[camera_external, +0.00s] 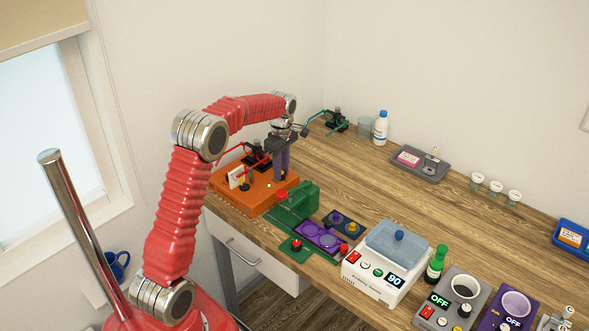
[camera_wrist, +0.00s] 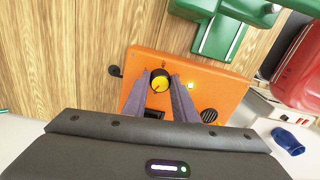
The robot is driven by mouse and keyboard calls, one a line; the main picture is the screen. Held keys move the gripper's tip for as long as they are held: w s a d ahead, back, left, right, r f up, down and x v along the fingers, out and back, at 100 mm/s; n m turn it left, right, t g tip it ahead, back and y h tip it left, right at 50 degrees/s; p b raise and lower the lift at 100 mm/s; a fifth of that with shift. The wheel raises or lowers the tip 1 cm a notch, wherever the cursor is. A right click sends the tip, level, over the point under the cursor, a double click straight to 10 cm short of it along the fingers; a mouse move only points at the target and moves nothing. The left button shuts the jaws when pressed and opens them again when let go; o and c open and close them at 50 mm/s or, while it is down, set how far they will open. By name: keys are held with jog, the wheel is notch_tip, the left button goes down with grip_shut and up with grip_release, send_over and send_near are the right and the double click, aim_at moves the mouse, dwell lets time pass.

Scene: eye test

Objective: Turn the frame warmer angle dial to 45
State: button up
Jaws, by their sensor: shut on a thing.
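The frame warmer is an orange box (camera_external: 259,200) at the left end of the bench; it also fills the middle of the wrist view (camera_wrist: 226,88). Its angle dial (camera_wrist: 159,80), with a yellow face and black parts, is on the orange top. My gripper (camera_external: 281,180) points down at the box, its two purple-grey fingers on either side of the dial in the wrist view (camera_wrist: 160,77). It is shut on the dial. The dial's angle is not readable. In the external view the fingers hide the dial.
A green device (camera_external: 294,203) stands close to the right of the orange box. A purple plate (camera_external: 318,236) and a white bath reading 90 (camera_external: 377,277) are further right. A small lit lamp (camera_wrist: 190,85) is beside the dial. Bench behind is mostly clear.

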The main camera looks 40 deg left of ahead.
jog(key=m, duration=0.4)
jog(key=shift+r+m, duration=0.1)
jog(key=shift+m, duration=0.3)
jog(key=m, duration=0.3)
jog(key=shift+m, duration=0.3)
jog(key=m, duration=0.4)
jog(key=shift+s, duration=0.1)
jog(key=m, duration=1.1)
jog(key=shift+a+t, duration=0.1)
jog(key=shift+t, duration=0.2)
jog(key=m, duration=0.7)
jog(key=shift+a, duration=0.1)
jog(key=o, duration=1)
